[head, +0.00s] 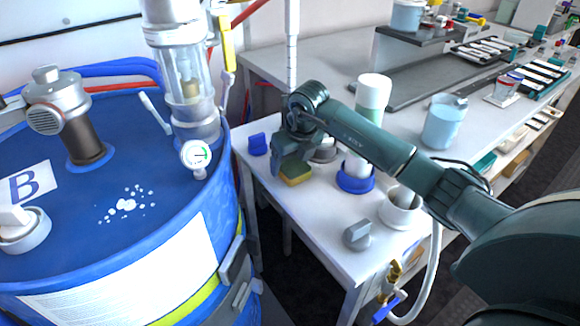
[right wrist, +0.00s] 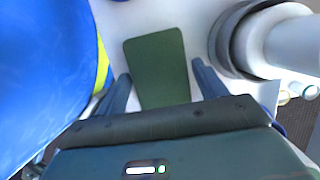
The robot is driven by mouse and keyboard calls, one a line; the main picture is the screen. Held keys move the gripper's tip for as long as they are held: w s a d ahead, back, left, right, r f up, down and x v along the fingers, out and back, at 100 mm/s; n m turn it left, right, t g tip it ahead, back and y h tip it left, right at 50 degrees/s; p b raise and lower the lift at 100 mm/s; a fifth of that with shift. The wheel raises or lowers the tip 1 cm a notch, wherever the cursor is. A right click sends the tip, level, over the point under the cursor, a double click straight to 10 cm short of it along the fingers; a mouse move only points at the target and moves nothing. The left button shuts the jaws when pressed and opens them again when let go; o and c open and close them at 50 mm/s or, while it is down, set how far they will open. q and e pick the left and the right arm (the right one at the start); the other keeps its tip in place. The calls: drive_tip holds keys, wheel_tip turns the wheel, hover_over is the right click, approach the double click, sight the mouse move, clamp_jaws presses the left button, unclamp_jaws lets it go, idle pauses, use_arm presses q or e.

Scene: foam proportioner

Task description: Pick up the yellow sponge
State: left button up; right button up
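The yellow sponge (head: 297,178) lies on the white table near the edge by the drum, with a dark green top face. In the right wrist view its green face (right wrist: 157,62) shows between the fingers. My right gripper (head: 288,163) points down just over the sponge in the head view and hides part of it. In the right wrist view, the right gripper's (right wrist: 162,78) two fingers are spread, one on each side of the sponge, with gaps visible. I cannot tell how far down they reach beside it. My left gripper is in neither view.
A large blue drum (head: 150,235) with a pump and gauge stands left of the table. A blue block (head: 257,144) and a blue-based white cup (head: 356,182) flank the sponge. A grey knob (head: 357,235) and a white cup (head: 401,207) sit nearer the front.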

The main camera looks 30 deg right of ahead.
sight(291, 163)
drive_tip(key=c, duration=0.7)
wheel_tip(291, 163, up, 10)
drive_tip(key=shift+r, duration=0.25)
